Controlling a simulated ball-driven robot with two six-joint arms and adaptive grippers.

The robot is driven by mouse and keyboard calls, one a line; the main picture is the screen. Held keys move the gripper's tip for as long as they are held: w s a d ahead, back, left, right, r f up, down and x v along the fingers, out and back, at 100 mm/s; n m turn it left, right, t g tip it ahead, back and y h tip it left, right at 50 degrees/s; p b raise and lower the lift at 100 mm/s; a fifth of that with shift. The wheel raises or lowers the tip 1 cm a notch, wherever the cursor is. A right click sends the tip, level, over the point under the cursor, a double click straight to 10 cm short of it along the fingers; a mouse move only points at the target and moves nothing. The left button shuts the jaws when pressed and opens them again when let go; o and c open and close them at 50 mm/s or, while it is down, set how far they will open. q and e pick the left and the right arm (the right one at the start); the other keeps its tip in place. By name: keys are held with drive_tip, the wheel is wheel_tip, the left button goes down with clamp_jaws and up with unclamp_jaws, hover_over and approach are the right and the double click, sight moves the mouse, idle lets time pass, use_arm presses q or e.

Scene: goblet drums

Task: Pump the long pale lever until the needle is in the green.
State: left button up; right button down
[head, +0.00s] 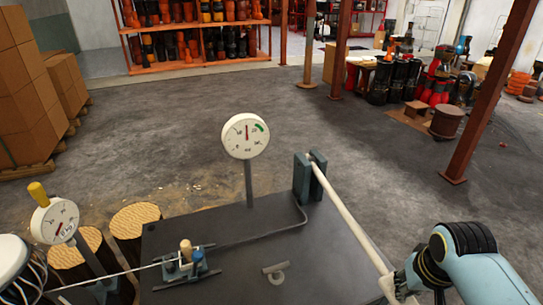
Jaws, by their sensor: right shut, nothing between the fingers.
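The long pale lever (345,215) runs from a blue-grey pivot bracket (302,178) down to the lower right of the head view. The round white gauge (246,136) stands on a post at the back of the dark table. Its red needle points nearly straight up, left of the green band (259,128) at the dial's upper right. My right gripper (400,289) is at the lever's near end, shut with nothing held. The picture does not clearly show whether it touches the lever, whose end is partly hidden there. My left gripper is out of view.
The dark table (330,255) carries a small clamp fixture (186,262) with a taut cord and a small T-shaped piece (275,271). A second gauge (55,220) with a yellow knob and a drum (18,268) stand at left. The table between fixture and lever is mostly clear.

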drive_tip(key=p+v, duration=0.2)
drive_tip(key=v, duration=0.1)
drive_tip(key=p+v, duration=0.1)
drive_tip(key=shift+w+d+r, duration=0.1)
drive_tip(key=shift+w+r, duration=0.15)
drive_tip(key=shift+w, duration=0.15)
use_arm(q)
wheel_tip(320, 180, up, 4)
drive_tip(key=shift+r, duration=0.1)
use_arm(e)
wheel_tip(320, 180, up, 10)
drive_tip(key=shift+s, duration=0.35)
drive_tip(key=shift+d+f, duration=0.1)
drive_tip(key=shift+f, duration=0.05)
